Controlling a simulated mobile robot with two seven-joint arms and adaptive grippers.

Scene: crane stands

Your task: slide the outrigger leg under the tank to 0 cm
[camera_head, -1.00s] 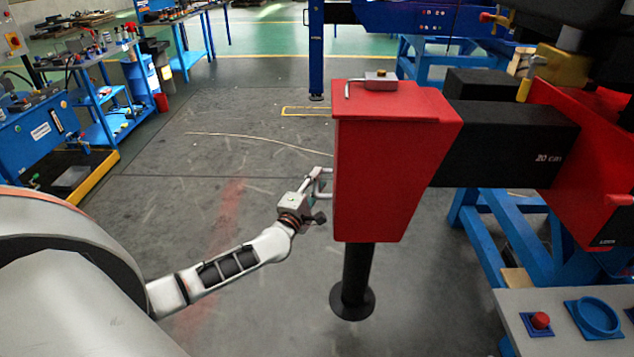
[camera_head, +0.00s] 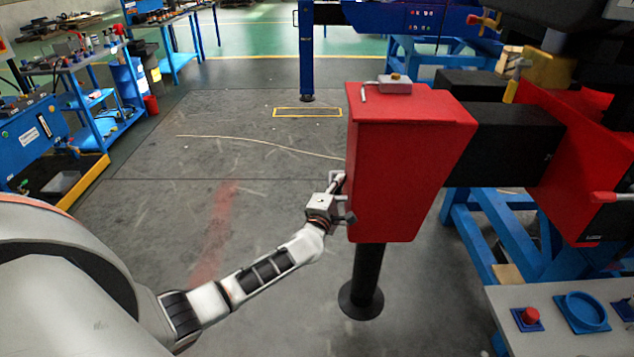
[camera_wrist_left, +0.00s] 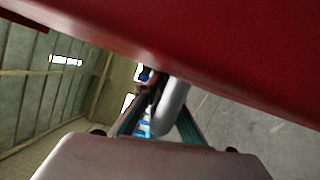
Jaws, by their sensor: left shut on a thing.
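The outrigger leg has a red end box (camera_head: 400,160) with a black foot post (camera_head: 366,280) standing below it. A black beam (camera_head: 505,145) joins the box to the red sleeve (camera_head: 585,150) on the right, under the dark tank (camera_head: 575,50). A stretch of bare beam shows between box and sleeve, with no readable mark on it. My left gripper (camera_head: 337,184) is at the box's left side, shut on its grey handle (camera_wrist_left: 172,105). The wrist view shows the handle between the fingers, close under the red box (camera_wrist_left: 200,45). My right gripper is out of view.
A blue support frame (camera_head: 500,230) stands under the sleeve. A panel with a red button (camera_head: 530,316) and a blue ring (camera_head: 583,311) is at the lower right. A blue post (camera_head: 306,60) stands behind. The floor on the left is open.

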